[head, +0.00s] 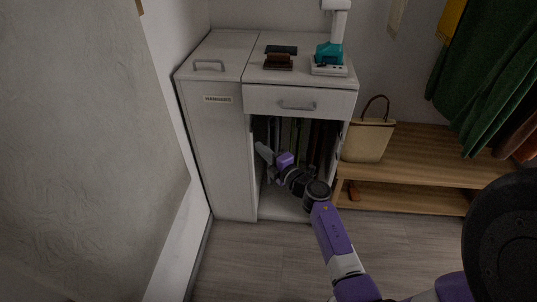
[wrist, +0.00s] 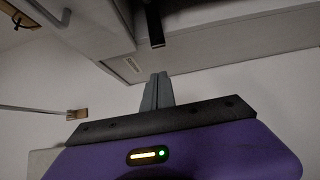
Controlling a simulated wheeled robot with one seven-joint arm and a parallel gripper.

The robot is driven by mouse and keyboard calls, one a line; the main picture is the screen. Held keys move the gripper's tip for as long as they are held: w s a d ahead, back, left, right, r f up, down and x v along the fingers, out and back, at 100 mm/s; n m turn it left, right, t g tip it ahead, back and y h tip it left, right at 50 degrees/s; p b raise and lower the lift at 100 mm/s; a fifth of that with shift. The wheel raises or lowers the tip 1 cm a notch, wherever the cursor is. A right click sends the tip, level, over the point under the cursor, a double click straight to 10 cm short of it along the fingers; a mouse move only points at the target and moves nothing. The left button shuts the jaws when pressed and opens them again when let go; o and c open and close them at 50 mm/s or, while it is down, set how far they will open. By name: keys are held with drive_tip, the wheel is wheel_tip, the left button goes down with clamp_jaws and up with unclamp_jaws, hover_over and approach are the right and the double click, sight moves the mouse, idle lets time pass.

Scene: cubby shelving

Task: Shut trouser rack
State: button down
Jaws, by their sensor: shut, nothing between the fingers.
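The trouser rack (head: 298,132) shows in the head view as a row of dark, greenish and brown hanging cloths inside the open compartment below the drawer of the white cabinet. My arm reaches up to this opening, and my gripper (head: 263,151) is at its left side, in front of the cloths. In the wrist view my gripper (wrist: 158,80) has its grey fingers together with nothing between them. My arm and hand hide part of the rack. I cannot tell whether the fingers touch anything or how far out the rack stands.
The drawer (head: 300,101) above is closed. The left cabinet front (head: 218,150) is marked HANGERS. A bench (head: 420,160) with a bag (head: 367,140) stands right, and a wall (head: 90,130) stands left. The wrist view shows a dark bar (wrist: 154,25) and a thin rod with a brown end (wrist: 77,114).

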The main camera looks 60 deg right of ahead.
sight(253, 122)
drive_tip(key=w+d+b, duration=0.2)
drive_tip(key=w+d, duration=0.3)
drive_tip(key=w, duration=0.1)
drive_tip(key=shift+d, duration=0.25)
drive_tip(key=shift+d, duration=0.1)
drive_tip(key=d, duration=0.1)
drive_tip(key=w+d, duration=0.1)
drive_tip(key=d, duration=0.1)
drive_tip(key=w+d, duration=0.1)
drive_tip(key=shift+d+b, duration=0.2)
drive_tip(key=shift+b, duration=0.1)
drive_tip(key=shift+d+r, duration=0.1)
